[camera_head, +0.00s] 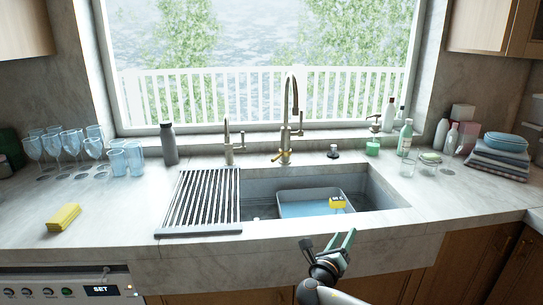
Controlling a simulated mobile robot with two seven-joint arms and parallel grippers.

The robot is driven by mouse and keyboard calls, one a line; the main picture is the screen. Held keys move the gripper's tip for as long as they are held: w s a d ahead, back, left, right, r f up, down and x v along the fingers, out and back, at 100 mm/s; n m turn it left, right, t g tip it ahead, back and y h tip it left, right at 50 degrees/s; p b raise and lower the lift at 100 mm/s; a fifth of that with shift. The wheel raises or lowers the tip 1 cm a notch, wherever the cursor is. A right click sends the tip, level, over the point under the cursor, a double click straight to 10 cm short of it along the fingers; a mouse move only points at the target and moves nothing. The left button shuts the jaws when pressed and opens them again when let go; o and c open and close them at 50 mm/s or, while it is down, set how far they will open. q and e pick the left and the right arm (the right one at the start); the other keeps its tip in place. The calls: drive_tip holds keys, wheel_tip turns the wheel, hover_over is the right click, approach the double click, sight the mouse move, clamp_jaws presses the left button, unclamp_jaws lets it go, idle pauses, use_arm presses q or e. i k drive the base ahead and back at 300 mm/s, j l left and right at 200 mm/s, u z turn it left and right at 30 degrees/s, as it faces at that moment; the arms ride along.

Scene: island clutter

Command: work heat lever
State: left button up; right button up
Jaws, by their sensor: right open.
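A tall tap (290,110) stands behind the sink, with a brass-coloured lever-like part (283,157) low on it. A shorter tap (229,145) stands to its left. I cannot tell for certain which part is the heat lever. A white control panel (60,292) with knobs and a display reading SET is at the lower left, partly cut off by the frame. My right gripper (341,240) is open and empty in front of the sink's front edge, well short of the taps and far right of the panel. My left gripper is not in view.
The sink (378,192) holds a light blue basin (300,210) with a yellow item (337,202) in it. A drying rack (200,200) lies left of it. Glasses (72,145) crowd the left counter; a yellow sponge (64,217) lies in front. Bottles (405,138) and folded cloths (497,160) stand right.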

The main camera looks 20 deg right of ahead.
sight(281, 154)
drive_tip(key=i, duration=1.7)
